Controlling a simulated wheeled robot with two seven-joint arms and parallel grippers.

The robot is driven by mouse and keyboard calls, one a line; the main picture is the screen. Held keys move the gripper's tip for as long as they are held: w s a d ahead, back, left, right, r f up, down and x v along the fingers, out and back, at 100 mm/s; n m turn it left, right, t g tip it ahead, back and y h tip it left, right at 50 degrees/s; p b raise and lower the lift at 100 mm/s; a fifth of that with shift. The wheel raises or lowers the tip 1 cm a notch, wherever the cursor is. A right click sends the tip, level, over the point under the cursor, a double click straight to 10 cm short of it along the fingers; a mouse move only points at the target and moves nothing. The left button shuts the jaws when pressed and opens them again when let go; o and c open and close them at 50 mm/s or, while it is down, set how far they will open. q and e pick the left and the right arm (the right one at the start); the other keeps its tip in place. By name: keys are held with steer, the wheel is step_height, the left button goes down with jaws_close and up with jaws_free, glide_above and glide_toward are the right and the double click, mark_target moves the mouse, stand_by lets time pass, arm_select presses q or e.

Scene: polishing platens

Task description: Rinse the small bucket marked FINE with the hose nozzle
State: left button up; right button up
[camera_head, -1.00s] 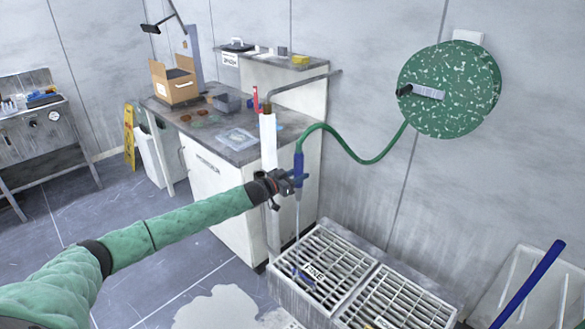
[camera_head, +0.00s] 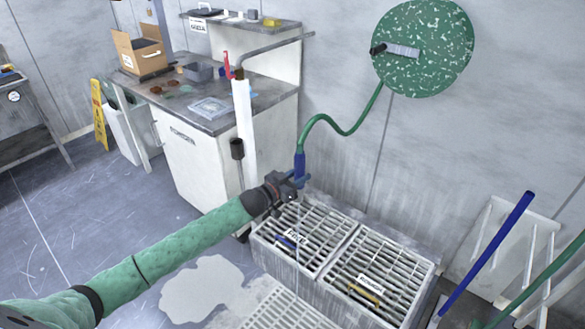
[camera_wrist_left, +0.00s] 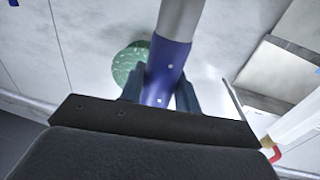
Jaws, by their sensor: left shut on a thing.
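My left gripper (camera_head: 298,182) is shut on the blue hose nozzle (camera_head: 299,165), with the green hose (camera_head: 345,130) rising from it to the wall reel. In the left wrist view, the blue nozzle (camera_wrist_left: 166,70) sits between the fingers. A thin pale line, like a water stream, runs down from the nozzle over the grates. The label FINE (camera_head: 293,236) shows at the left grated basin (camera_head: 268,250), with something blue beside it. The bucket's own shape is hard to make out among the bars. My right gripper is not in view.
A second grated basin (camera_head: 405,262) with a label and a yellow item adjoins on the right. A green speckled reel (camera_head: 430,45) hangs on the wall. A white cabinet (camera_head: 195,165) stands behind my left arm. A blue-handled tool (camera_head: 490,250) leans at right. A pale puddle (camera_head: 203,288) lies on the floor.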

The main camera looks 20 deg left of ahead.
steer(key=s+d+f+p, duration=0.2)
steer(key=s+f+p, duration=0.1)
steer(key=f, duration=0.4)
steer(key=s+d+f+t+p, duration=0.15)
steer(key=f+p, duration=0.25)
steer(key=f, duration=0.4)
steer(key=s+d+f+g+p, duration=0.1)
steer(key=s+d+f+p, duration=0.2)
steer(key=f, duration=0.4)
arm_select(q)
steer(key=s+a+f+p, duration=0.2)
steer(key=s+a, duration=0.7)
steer(key=s, duration=2.5)
steer(key=s+a+f+p, duration=0.3)
steer(key=s+a+f, duration=0.3)
steer(key=s, duration=2.8)
steer(key=s+a+f+p, duration=0.2)
steer(key=s+a, duration=1.1)
steer(key=s, duration=2.2)
steer(key=shift+a+f+p, duration=0.15)
steer(key=shift+f+p, duration=0.2)
steer(key=shift+f, duration=0.75)
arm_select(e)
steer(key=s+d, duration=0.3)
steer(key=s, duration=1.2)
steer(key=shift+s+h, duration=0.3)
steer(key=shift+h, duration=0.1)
arm_select(q)
steer(key=shift+w, duration=0.1)
